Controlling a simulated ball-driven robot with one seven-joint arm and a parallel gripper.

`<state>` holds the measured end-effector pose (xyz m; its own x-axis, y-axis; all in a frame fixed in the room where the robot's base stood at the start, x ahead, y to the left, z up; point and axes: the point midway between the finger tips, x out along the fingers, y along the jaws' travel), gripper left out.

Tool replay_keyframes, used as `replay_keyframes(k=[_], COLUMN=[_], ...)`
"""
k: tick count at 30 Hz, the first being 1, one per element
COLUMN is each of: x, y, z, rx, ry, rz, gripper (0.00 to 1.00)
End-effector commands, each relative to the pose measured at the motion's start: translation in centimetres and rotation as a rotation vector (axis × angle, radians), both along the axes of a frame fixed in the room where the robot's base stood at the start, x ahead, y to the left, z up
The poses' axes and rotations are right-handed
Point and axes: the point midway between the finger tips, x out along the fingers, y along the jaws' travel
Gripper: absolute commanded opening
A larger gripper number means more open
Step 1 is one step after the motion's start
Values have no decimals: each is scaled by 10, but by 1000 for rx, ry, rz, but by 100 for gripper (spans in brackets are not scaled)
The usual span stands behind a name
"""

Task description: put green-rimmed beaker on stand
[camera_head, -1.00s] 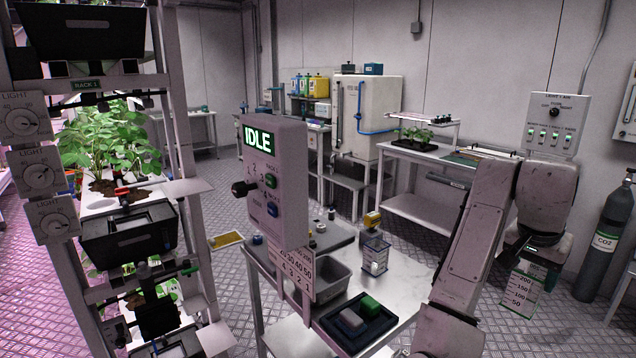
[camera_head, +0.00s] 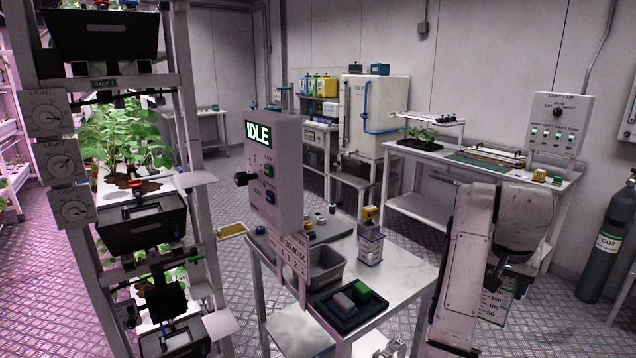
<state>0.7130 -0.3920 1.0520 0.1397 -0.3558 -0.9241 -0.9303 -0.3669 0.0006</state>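My gripper (camera_head: 496,276) is a dark shape at the right, pointing down below my bent arm. A clear beaker with a white volume scale (camera_head: 494,306) and a trace of green at its edge hangs right under it and moves with my arm, so it appears held. My arm hides the beaker's left part and most of its rim. The fingertips are too dark to see clearly. I cannot pick out the stand for certain. A metal bench (camera_head: 395,283) stands in front, left of the beaker.
The bench holds a grey bin (camera_head: 326,268), a black tray (camera_head: 340,318) with grey and green blocks, and a clear container (camera_head: 370,246). A panel reading IDLE (camera_head: 276,170) rises at its left. A plant rack (camera_head: 182,110) stands left; a CO2 cylinder (camera_head: 606,245) stands right.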

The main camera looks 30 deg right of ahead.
Motion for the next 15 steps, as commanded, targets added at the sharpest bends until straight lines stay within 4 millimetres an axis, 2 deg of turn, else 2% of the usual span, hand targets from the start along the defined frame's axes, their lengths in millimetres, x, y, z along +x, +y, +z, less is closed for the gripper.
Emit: replay_keyframes(k=[5,8,12,15], x=[32,52,75,84], y=[31,60,111,152], z=[-35,-63,-109,-143], rx=[2,3,4,5], ry=[7,9,9,8], rz=[179,314,511,642], gripper=[34,34,34,34])
